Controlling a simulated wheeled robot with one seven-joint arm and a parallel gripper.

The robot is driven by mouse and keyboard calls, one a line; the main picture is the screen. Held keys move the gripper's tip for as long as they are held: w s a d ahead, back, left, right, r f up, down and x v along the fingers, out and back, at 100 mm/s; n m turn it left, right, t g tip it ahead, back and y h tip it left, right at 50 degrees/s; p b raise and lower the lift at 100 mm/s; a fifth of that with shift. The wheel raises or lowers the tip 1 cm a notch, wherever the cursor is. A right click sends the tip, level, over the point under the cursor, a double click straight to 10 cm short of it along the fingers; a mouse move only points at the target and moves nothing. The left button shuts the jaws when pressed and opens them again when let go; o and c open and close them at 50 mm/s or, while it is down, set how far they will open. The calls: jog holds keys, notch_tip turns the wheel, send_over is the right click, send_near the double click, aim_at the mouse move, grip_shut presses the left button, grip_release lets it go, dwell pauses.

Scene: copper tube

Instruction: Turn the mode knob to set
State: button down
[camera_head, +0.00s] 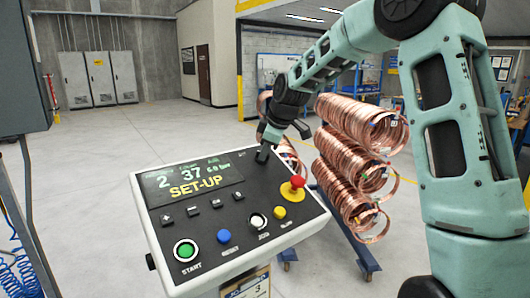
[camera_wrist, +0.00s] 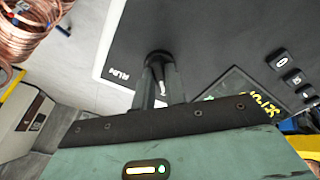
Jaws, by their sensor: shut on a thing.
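The mode knob (camera_head: 262,154) is a small dark knob at the upper right of the tilted black control panel (camera_head: 215,222). My gripper (camera_head: 266,146) reaches down to it from behind the panel. In the wrist view my gripper's fingers (camera_wrist: 158,76) are closed around the dark round knob (camera_wrist: 158,56), with a pale mark between them. A white label, apparently "RUN", lies beside the knob. The display (camera_head: 192,181) reads "SET-UP" in yellow, with numbers above. The fingers hide much of the knob, so its exact pointing direction is hard to tell.
A red emergency button (camera_head: 298,182) on a yellow base, a green START button (camera_head: 185,250) and blue, white and yellow buttons sit on the panel. Copper coils (camera_head: 345,160) hang on a blue stand close behind my arm. Open floor lies at the left.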

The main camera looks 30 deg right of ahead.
dwell(0.5)
jog(key=c, duration=1.4)
grip_release()
jog(key=shift+c, duration=0.2)
jog(key=b+v, duration=0.3)
jog(key=v, duration=1.4)
jog(key=shift+r, duration=0.25)
